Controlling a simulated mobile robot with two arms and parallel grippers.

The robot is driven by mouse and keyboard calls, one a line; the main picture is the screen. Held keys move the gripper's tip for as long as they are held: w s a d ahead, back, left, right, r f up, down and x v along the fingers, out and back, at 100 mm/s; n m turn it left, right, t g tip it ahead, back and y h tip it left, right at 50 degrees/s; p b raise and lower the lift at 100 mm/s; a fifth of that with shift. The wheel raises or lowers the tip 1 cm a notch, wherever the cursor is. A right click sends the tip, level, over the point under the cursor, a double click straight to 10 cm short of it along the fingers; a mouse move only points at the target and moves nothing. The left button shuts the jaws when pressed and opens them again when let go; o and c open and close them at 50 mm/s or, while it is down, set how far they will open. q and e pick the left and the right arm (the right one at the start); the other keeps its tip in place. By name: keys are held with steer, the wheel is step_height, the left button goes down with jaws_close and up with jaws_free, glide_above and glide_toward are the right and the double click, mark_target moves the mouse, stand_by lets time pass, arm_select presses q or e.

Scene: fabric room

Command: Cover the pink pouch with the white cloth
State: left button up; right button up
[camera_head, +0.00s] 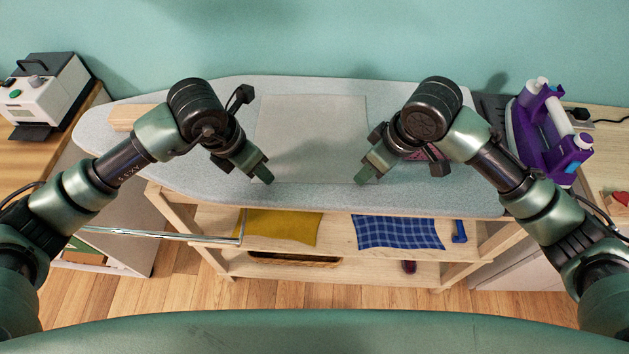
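The white cloth (311,135) lies flat and spread on the middle of the grey ironing board. The pink pouch (436,153) is on the board to the right of the cloth, mostly hidden behind my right gripper and wrist. My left gripper (264,175) points down at the cloth's near left corner. My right gripper (366,174) points down at the cloth's near right corner, left of the pouch. The fingers of both grippers look close together. I cannot tell whether either one pinches the cloth.
The ironing board (210,178) is clear around the cloth, with a wooden block (131,117) at its left. A purple iron (548,130) stands to the right. A white machine (45,92) stands at the left. A yellow cloth (283,228) and a blue checked cloth (397,232) lie on the shelf below.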

arm_select(q)
steer(key=shift+f, duration=0.15)
arm_select(e)
steer(key=shift+f, duration=0.2)
arm_select(q)
steer(key=c, duration=0.4)
arm_select(e)
steer(key=shift+r, duration=0.1)
steer(key=c, duration=0.4)
arm_select(q)
jaws_close()
arm_select(e)
jaws_close()
arm_select(q)
steer(key=shift+r, duration=0.2)
